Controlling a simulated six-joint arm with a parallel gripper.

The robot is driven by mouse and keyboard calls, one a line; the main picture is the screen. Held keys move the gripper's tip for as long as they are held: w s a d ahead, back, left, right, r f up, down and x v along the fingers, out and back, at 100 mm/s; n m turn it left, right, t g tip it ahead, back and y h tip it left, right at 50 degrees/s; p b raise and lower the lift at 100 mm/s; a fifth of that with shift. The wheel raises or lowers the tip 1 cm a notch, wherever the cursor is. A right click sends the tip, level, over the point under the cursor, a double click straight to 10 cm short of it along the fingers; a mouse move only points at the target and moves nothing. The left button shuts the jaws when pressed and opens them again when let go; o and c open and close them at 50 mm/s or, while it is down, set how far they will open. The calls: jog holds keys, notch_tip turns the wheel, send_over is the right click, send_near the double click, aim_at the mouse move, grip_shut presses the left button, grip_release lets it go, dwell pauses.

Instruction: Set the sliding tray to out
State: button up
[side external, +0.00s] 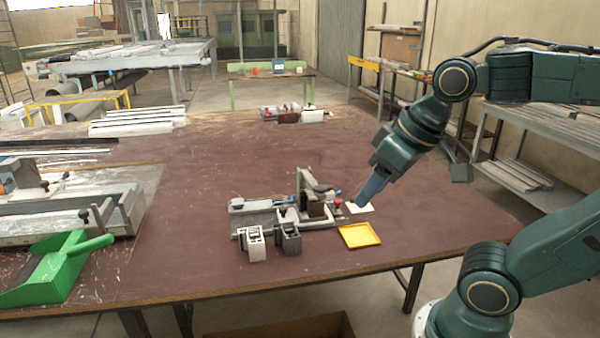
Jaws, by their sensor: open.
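The clamp fixture (290,212) stands on the brown table, with a grey base, an upright beige part and dark blocks. A red knob (338,203) sits at its right end, beside a small blue part. I cannot tell for certain which part is the sliding tray, or its position. A shallow yellow tray (360,236) lies flat at the fixture's front right. My gripper (360,202) points down and left, just right of the red knob. It is open, with its fingers overlapping in this view. Nothing shows between them; contact with the knob cannot be told.
A light profile piece (252,244) and a dark one (288,239) stand at the fixture's front. A white flat piece (360,208) lies beside my gripper. A green dustpan (55,265) and a metal machine (70,212) occupy the left. The table's front middle is clear.

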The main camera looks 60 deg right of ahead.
jog(key=w+d+r+m+g, duration=0.1)
jog(key=w+d+r+m, duration=0.1)
jog(key=w, duration=0.3)
jog(key=w+d+r+m, duration=0.1)
jog(key=w+m, duration=0.2)
jog(key=w, duration=0.2)
jog(key=m+g, duration=0.4)
jog(key=m, duration=0.8)
send_over(283, 208)
notch_tip(283, 208, down, 14)
jog(key=r, duration=0.1)
jog(key=shift+w+d+f, duration=0.1)
jog(key=shift+f, duration=0.45)
jog(key=shift+f, duration=0.1)
notch_tip(283, 208, down, 14)
jog(key=shift+r, duration=0.2)
